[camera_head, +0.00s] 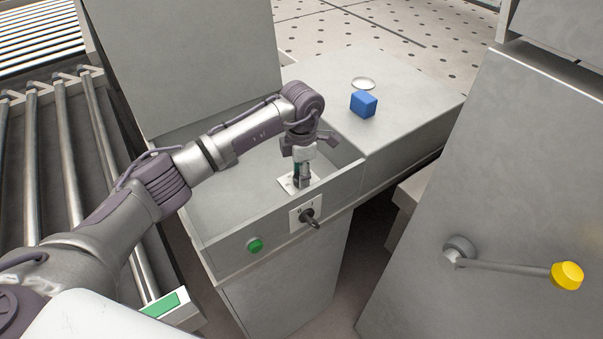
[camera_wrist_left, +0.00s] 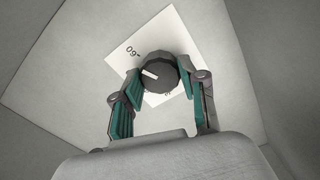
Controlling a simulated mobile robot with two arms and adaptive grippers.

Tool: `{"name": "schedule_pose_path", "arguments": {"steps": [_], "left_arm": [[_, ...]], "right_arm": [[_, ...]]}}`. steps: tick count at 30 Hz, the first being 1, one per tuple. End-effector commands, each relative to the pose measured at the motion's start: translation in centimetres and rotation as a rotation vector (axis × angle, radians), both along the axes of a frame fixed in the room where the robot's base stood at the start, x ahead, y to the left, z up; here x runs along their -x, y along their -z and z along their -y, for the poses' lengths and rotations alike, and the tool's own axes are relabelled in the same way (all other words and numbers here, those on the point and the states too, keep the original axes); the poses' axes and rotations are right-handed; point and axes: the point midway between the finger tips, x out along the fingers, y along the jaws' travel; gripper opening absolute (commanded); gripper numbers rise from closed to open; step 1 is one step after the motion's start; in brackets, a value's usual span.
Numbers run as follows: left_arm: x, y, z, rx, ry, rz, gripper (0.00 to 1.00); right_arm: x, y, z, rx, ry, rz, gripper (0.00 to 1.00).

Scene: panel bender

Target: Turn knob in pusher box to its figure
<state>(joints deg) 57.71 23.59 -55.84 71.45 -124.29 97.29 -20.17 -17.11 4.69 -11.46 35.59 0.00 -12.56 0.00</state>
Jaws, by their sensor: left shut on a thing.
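The knob (camera_wrist_left: 157,72) is dark and round with a white pointer mark, in the left wrist view. It sits on a white plate (camera_wrist_left: 170,35) with printed figures; "60" reads near its upper left, and another figure below is partly hidden. The pointer faces left, toward the side with the 60. My left gripper (camera_head: 302,182) reaches down into the open grey box (camera_head: 225,205) in the head view. Its green-padded fingers (camera_wrist_left: 158,88) are shut on the knob from both sides. In the head view the gripper hides the knob. My right gripper is not in view.
The box front carries a green button (camera_head: 255,245) and a black switch (camera_head: 310,217). A blue block (camera_head: 363,104) and a round disc (camera_head: 363,83) are on the grey top behind. A yellow-knobbed lever (camera_head: 567,275) juts out at right. Rollers (camera_head: 65,170) lie at left.

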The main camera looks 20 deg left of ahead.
Motion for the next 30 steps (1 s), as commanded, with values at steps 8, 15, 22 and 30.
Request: {"name": "schedule_pose_path", "arguments": {"steps": [8, 15, 22, 30], "left_arm": [[-0.1, 0.3, 0.0, 0.0, -0.194, 0.001, 0.07], [0.0, 0.2, 0.0, -0.001, -0.399, 0.001, 0.07], [0.0, 0.2, 0.0, 0.0, -0.564, 0.001, 0.07], [0.0, 0.1, 0.0, 0.0, -0.683, 0.0, 0.07]], "right_arm": [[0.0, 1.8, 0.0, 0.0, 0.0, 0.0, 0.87], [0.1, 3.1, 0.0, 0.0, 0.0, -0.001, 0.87], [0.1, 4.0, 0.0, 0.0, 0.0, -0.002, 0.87], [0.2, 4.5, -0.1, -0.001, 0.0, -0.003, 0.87]]}}
